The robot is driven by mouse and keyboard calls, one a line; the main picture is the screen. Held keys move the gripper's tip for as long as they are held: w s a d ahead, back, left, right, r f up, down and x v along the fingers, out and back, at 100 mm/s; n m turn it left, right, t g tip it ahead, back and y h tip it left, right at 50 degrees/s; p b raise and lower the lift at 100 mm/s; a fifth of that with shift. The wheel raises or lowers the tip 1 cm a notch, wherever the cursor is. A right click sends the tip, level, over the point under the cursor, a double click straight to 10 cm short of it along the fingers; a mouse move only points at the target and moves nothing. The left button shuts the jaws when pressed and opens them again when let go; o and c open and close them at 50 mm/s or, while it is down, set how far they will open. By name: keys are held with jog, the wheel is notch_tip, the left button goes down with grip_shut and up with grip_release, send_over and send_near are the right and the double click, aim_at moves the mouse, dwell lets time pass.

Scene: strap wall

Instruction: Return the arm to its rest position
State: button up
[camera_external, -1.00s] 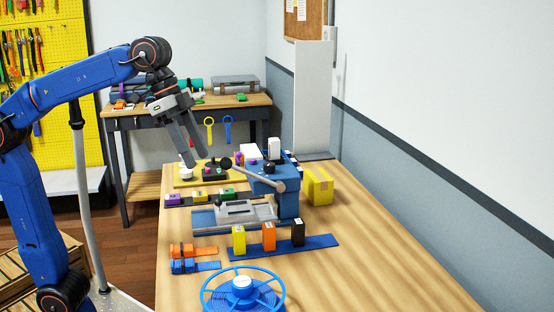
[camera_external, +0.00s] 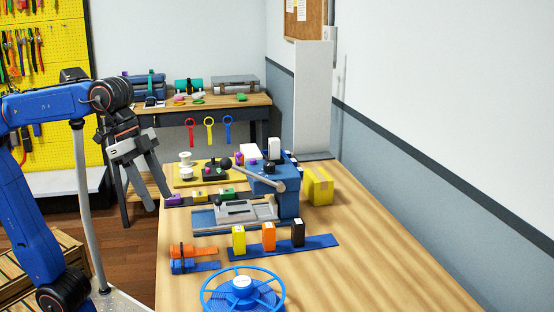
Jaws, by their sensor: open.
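My gripper (camera_external: 146,208) hangs at the end of my blue arm, left of the wooden table (camera_external: 350,250). Its two grey fingers point down and slightly right. They are apart with nothing between them. One fingertip overlaps the table's left edge in the picture, near a purple block (camera_external: 173,199); I cannot tell the depth between them. My arm is bent, with its forearm (camera_external: 50,108) about level. No thing is in my grip.
A blue machine with a lever (camera_external: 275,185) stands on the table. A workbench (camera_external: 215,106) with cases stands at the back. A yellow tool wall (camera_external: 50,60) is left. The table's right front is clear.

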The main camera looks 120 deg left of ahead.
jog(key=shift+s+d+f, duration=0.1)
dwell(0.3)
jog(key=w+a+r+n, duration=0.1)
jog(key=w+a+r, duration=0.5)
jog(key=a+r, duration=0.4)
jog(key=a, duration=0.2)
jog(key=shift+a+r, duration=0.3)
dwell(0.4)
